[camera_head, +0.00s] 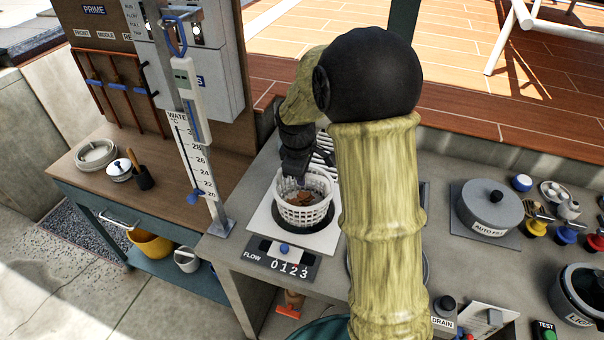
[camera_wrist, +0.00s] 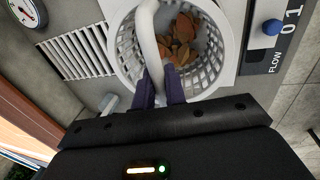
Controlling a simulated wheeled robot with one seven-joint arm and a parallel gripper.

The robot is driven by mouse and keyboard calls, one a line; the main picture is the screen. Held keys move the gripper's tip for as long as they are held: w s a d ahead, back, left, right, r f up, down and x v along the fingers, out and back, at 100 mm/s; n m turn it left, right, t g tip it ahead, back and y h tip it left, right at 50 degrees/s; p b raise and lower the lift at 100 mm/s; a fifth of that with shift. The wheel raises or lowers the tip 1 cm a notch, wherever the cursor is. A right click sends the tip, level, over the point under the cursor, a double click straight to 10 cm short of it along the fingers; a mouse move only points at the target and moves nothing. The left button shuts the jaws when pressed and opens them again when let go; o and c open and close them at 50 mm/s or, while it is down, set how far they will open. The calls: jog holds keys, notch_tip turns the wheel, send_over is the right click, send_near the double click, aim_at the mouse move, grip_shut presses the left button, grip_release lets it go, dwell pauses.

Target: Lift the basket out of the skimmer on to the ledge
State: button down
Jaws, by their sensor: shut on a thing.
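The white slatted basket (camera_head: 304,214) sits in or just above the round dark opening of the skimmer (camera_head: 262,222), a pale square plate on the grey counter. Brown leaves lie in the basket, and its white handle (camera_wrist: 149,40) arches over them in the wrist view. My gripper (camera_wrist: 160,85) is shut on the handle, its two dark fingers on either side of it. In the head view my gripper (camera_head: 294,172) reaches down at the basket's back rim. How far the basket stands clear of the opening is hard to tell.
A slotted grey vent (camera_wrist: 78,52) lies beside the skimmer. A flow counter (camera_head: 283,262) is in front, and a thermometer post (camera_head: 198,160) stands left. The wooden bench (camera_head: 150,190) is further left. A lidded grey pot (camera_head: 490,207) stands right, past my arm.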

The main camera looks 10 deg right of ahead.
jog(key=shift+r, duration=0.1)
jog(key=shift+r+p, duration=1.15)
